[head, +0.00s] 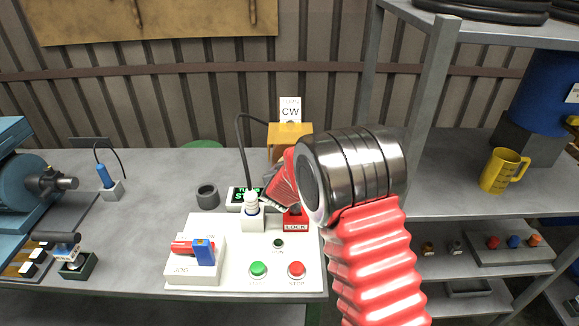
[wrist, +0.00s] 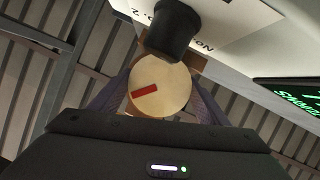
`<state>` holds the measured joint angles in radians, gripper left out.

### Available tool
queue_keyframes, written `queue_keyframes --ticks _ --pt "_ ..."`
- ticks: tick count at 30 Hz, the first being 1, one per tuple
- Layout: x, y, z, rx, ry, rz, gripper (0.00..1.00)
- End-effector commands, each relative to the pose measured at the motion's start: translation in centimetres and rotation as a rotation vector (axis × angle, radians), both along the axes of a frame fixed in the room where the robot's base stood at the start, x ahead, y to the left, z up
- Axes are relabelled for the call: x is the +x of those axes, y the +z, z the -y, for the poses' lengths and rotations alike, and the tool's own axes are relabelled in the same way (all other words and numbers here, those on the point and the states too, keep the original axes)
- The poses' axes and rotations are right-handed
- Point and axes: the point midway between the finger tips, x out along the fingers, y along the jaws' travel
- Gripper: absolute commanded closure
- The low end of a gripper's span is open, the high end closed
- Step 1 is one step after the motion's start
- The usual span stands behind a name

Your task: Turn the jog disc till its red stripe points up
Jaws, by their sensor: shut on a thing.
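The jog disc (wrist: 172,97) is a pale cream round plate in the middle of the wrist view. Its red stripe (wrist: 145,90) runs from near the centre toward the left edge, dipping slightly, in that view. My gripper (wrist: 156,98) is shut on the disc, with a grey finger at its left and right sides. In the head view my wrist and arm stand in front of that spot, and the disc is hidden there.
A dark cylindrical part (wrist: 172,32) is close beside the disc in the wrist view. In the head view, a white control panel (head: 210,232) with a green button (head: 258,269) and a red button (head: 296,269) lies below my wrist. An ochre box (head: 290,131) stands behind it, and a yellow mug (head: 500,170) is at right.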

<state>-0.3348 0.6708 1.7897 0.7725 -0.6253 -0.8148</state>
Motion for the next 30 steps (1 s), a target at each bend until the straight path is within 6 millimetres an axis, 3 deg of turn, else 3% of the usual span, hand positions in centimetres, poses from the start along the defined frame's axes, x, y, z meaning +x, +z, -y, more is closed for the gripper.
queue_keyframes --ticks 15,30 --pt "-0.04 -0.1 -0.3 -0.296 0.004 0.0 0.53" --pt "-0.06 -0.15 -0.41 -0.352 0.007 0.0 0.53"
